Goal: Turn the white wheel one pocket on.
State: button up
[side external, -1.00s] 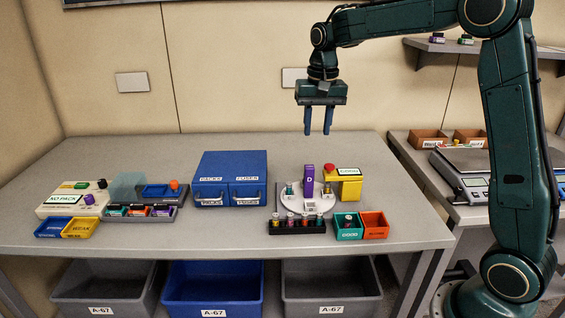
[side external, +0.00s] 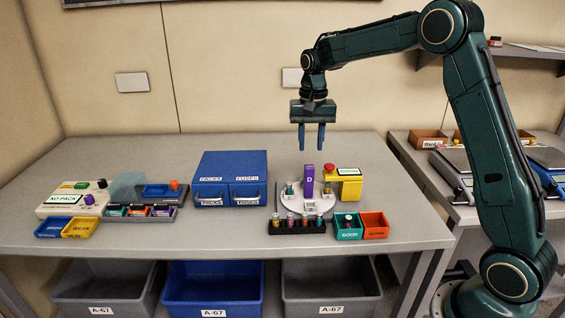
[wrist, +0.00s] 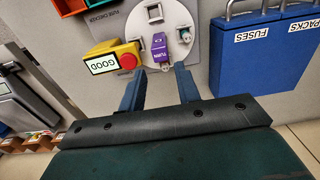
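The white wheel (side external: 322,206) sits on the bench right of the blue drawer box; the wrist view shows part of it (wrist: 172,14), with several pockets around it. A purple upright handle (side external: 309,181) stands on it, marked "TURN" in the wrist view (wrist: 159,44). A small glass-like fuse with a teal end (side external: 289,189) stands in a left pocket. My gripper (side external: 311,149) is open and empty, pointing down above the handle and apart from it. In the wrist view, the fingers (wrist: 160,74) are spread just below the handle's picture position.
A yellow checker (side external: 351,187) with a red button and a "GOOD" display (wrist: 103,64) stands close right of the wheel. A dark rack of fuses (side external: 297,228) is in front, with teal (side external: 349,232) and orange (side external: 375,230) bins beside it. The blue drawer box (side external: 230,178) is left.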

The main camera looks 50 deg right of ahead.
aim_at(309, 176)
notch_tip(309, 176, down, 11)
dwell(0.5)
grip_shut()
